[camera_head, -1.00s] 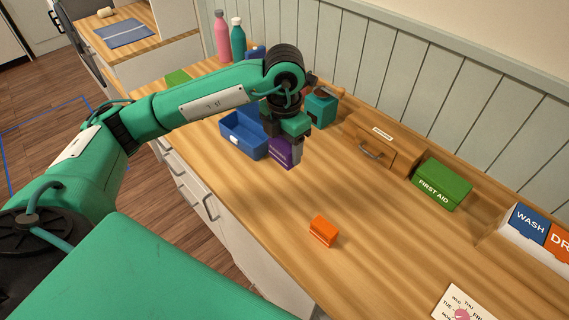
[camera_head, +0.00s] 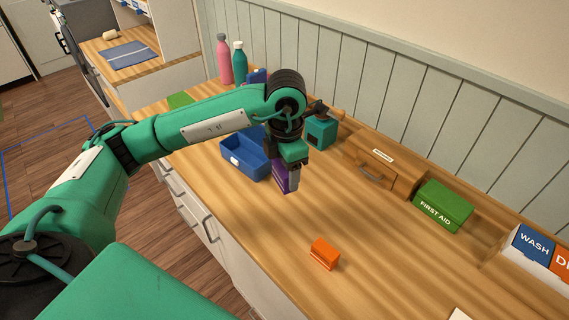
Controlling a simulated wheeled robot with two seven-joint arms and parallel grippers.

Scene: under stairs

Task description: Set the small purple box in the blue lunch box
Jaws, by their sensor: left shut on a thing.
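The small purple box (camera_head: 279,180) is in my left gripper (camera_head: 289,176), which is shut on it and points down. The fingers and wrist hide part of the box. I cannot tell whether its lower end touches the counter. The blue lunch box (camera_head: 238,160) stands open on the wooden counter, just left of the purple box. Its right end is partly hidden behind the purple box and my arm. My right gripper is not in view.
An orange box (camera_head: 323,254) lies nearer on the counter (camera_head: 400,280). A teal box (camera_head: 321,131), a wooden drawer (camera_head: 372,172) and a green first aid box (camera_head: 442,206) stand along the wall. Pink (camera_head: 224,60) and teal bottles (camera_head: 239,64) stand behind my arm.

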